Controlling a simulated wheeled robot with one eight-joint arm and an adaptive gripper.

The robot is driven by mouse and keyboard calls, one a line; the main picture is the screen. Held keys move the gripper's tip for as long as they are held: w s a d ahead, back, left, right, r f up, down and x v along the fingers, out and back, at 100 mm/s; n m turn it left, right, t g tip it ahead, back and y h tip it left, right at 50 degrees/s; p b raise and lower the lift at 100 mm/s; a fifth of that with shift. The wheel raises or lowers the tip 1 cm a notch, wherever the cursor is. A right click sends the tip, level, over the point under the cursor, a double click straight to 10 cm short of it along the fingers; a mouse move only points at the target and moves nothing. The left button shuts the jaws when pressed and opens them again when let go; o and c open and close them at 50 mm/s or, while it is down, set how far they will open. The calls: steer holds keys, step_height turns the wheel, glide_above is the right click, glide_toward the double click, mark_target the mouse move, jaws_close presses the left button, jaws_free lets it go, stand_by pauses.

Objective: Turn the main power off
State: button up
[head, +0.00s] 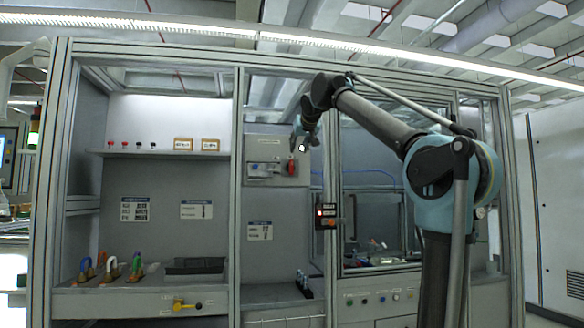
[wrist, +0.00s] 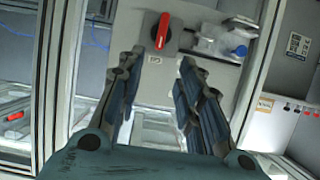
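The main power switch, a red rotary handle (wrist: 162,30) on a dark round base, sits on a light grey panel (wrist: 200,80). In the wrist view the handle lies along the picture's vertical, just beyond the fingertips. In the head view the red handle (head: 291,169) shows at the right of the panel (head: 265,145). My gripper (wrist: 161,62) is open and empty, its fingers spread with a small label below the handle visible between them. In the head view my gripper (head: 304,140) is raised near the panel's upper right, apart from the handle.
A clear-covered box with a blue part (wrist: 240,50) is beside the handle. A frame post (head: 332,180) carries a small control box (head: 326,211). A shelf (head: 160,153) with small knobs is left. Padlocks (head: 110,268) and a black tray (head: 195,266) are on the lower ledge.

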mark_target(292, 162)
steer(key=x, duration=1.4)
steer(key=shift+w+f, duration=0.1)
jaws_close()
steer(key=shift+a, duration=0.15)
